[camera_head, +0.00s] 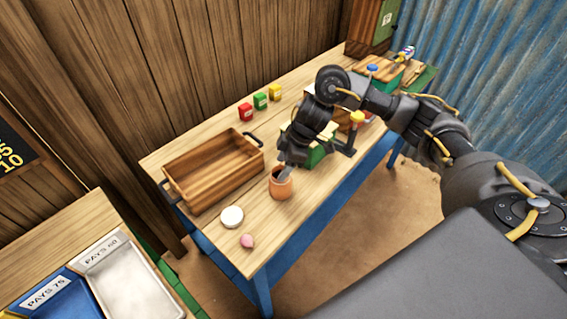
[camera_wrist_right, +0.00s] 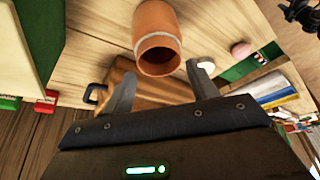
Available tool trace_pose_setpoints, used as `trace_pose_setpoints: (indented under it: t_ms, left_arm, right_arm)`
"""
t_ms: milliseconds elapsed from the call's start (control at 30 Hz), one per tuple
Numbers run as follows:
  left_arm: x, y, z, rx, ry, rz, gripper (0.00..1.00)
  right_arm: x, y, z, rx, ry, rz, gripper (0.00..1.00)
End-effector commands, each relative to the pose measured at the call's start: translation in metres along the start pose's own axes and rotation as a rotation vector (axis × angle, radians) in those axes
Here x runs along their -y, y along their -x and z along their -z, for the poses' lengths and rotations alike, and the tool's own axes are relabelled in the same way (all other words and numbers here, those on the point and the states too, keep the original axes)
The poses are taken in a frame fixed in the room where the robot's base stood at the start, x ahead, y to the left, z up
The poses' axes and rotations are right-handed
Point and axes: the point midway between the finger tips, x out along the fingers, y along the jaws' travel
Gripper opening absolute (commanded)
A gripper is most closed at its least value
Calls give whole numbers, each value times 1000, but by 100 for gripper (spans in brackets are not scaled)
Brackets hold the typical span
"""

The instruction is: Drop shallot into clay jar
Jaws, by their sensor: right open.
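The clay jar (camera_head: 281,188) stands upright on the wooden table, near its front left part; it also shows in the right wrist view (camera_wrist_right: 156,25), its mouth toward my gripper. The pink shallot (camera_head: 247,241) lies on the bare tabletop near the front corner; in the right wrist view the shallot (camera_wrist_right: 240,49) is to the right of the jar. My right gripper (camera_head: 285,172) is open at the jar's mouth; in the wrist view its fingers (camera_wrist_right: 160,72) are spread to either side of the mouth, with nothing visible between them. Contact with the jar is unclear.
A wooden crate (camera_head: 213,171) with dark handles stands left of the jar. A green-sided box (camera_head: 316,156) is behind my gripper. Several small coloured boxes (camera_head: 260,101) stand at the back. Trays (camera_head: 118,272) sit on another table.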

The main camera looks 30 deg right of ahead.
Motion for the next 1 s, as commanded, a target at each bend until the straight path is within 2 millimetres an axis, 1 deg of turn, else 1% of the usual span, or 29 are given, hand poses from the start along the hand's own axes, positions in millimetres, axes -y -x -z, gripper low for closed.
trace_pose_setpoints:
  t_ms: [67,167,267,500,600,700,800,1000]
  left_arm:
    - [0,0,0,0,0,0,36]
    - [0,0,0,0,0,0,36]
    - [0,0,0,0,0,0,36]
    - [0,0,0,0,0,0,36]
    - [0,0,0,0,0,0,36]
    - [0,0,0,0,0,0,36]
    - [0,0,0,0,0,0,36]
    - [0,0,0,0,0,0,36]
  right_arm:
    - [0,1,0,0,0,0,58]
    - [-1,9,0,-1,0,-2,58]
    - [-2,25,1,-2,2,-5,58]
    - [-2,74,0,-1,1,-7,58]
    - [-1,90,0,-1,2,-4,58]
    - [-1,100,0,-1,0,-3,58]
    - [0,106,0,0,1,-2,58]
    - [0,108,0,0,0,0,58]
